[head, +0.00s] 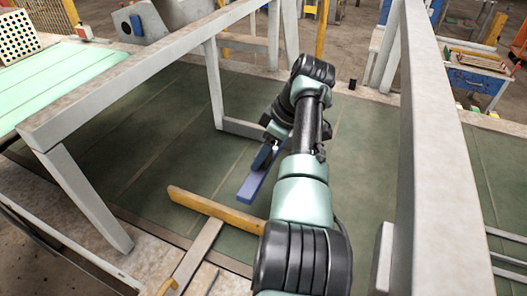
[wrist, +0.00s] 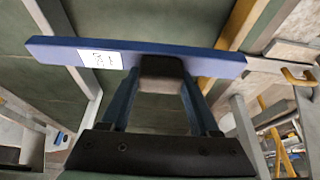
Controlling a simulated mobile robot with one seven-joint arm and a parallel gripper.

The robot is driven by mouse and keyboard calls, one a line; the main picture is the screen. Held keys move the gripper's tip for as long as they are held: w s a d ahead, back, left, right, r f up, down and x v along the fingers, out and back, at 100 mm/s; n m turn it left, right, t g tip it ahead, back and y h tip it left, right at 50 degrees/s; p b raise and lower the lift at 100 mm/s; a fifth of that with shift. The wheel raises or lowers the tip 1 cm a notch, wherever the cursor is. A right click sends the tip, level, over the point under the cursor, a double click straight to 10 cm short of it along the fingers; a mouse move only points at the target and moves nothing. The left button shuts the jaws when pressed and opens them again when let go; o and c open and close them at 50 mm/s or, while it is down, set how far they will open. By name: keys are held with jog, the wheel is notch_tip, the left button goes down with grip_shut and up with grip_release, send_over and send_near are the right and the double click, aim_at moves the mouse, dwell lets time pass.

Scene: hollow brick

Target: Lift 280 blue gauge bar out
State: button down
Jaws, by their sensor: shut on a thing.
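The blue gauge bar (wrist: 205,62) lies across the wrist view, long and flat, with a white label (wrist: 100,58) whose print looks upside down and is too small to read surely. My gripper (wrist: 160,72) is shut on the bar near its middle. In the head view the blue bar (head: 252,187) sticks out below my gripper (head: 266,154), above the green floor panel. Its far part is hidden behind my gripper and arm. I cannot tell how high the bar is above the panel.
A grey frame of beams (head: 130,75) and posts stands around my arm, with another upright beam (head: 437,150) at right. A yellow bar (head: 215,209) lies in front, across a grey strip (head: 196,255). The green panel (head: 175,150) left of the gripper is clear.

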aim_at(253, 181)
jog(key=shift+r+p, duration=0.1)
jog(key=shift+p, duration=0.2)
jog(key=shift+s+a+r+p, duration=0.2)
jog(key=shift+s+p, duration=0.35)
jog(key=shift+p, duration=0.6)
jog(key=s+p, duration=0.1)
jog(key=p, duration=0.1)
jog(key=s+a+p, duration=0.1)
jog(key=s+p, duration=0.1)
jog(key=s+a+p, duration=0.1)
jog(key=p, duration=0.2)
jog(key=shift+s, duration=0.25)
jog(key=s+p, duration=0.1)
jog(key=p, duration=0.1)
jog(key=s+a+p, duration=0.1)
jog(key=s+p, duration=0.1)
jog(key=s+a+p, duration=0.1)
jog(key=s+p, duration=0.1)
jog(key=shift+s, duration=0.1)
jog(key=s+a, duration=0.4)
jog(key=s, duration=0.6)
jog(key=s+a, duration=0.5)
jog(key=s, duration=0.6)
jog(key=shift+s+f, duration=0.3)
